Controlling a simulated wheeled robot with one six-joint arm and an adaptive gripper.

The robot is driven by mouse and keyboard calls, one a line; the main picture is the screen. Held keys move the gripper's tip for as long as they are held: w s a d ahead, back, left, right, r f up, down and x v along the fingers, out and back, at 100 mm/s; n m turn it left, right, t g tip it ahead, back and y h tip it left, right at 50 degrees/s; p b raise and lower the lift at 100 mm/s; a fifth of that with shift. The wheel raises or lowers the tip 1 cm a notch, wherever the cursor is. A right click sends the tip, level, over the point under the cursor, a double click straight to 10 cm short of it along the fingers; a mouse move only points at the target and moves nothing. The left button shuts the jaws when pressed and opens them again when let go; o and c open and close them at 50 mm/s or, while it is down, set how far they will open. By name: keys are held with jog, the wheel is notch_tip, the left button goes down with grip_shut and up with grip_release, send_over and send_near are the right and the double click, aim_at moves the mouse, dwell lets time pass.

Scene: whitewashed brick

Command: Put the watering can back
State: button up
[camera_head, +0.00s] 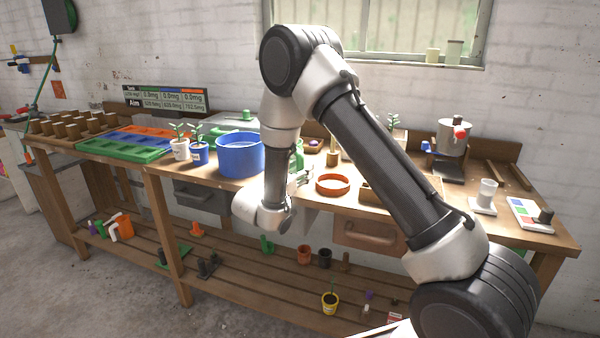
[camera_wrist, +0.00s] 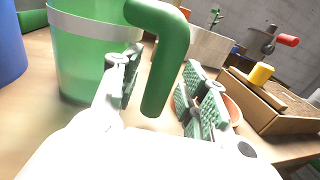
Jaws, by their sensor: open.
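The green watering can (camera_wrist: 85,55) with a pale band stands on the bench top, close in front of my gripper in the wrist view. Its thick curved handle (camera_wrist: 170,62) hangs down between my two fingers. My gripper (camera_wrist: 160,78) is open, with a finger on each side of the handle and gaps visible. In the head view my gripper (camera_head: 302,180) is at the bench's front edge, and the can (camera_head: 299,152) is mostly hidden behind my arm.
A blue bucket (camera_head: 240,155) stands left of the can, with potted seedlings (camera_head: 199,153) beyond it. The lower shelf (camera_head: 240,284) holds small pots and has bare room.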

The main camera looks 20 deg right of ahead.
jog(key=v, duration=1.2)
jog(key=s+d+r+m+g+y, duration=0.1)
jog(key=s+d+r+m+g, duration=0.55)
jog(key=d, duration=0.45)
jog(key=s+d+r+m+g, duration=0.5)
jog(key=d+r+m, duration=0.15)
jog(key=d, duration=0.35)
jog(key=s+d+r+m+g+y, duration=0.1)
jog(key=s+d+m+y, duration=0.1)
jog(key=s+m+y, duration=0.3)
jog(key=s+d+r+m+y, duration=0.1)
jog(key=s+d+m, duration=0.15)
jog(key=s, duration=0.55)
jog(key=s+a+r+m+t+y, duration=0.1)
jog(key=s+a+m+t+y, duration=0.2)
jog(key=s+m+y, duration=0.3)
jog(key=shift+s+a+t, duration=0.4)
jog(key=shift+s+t, duration=0.45)
jog(key=shift+s, duration=0.25)
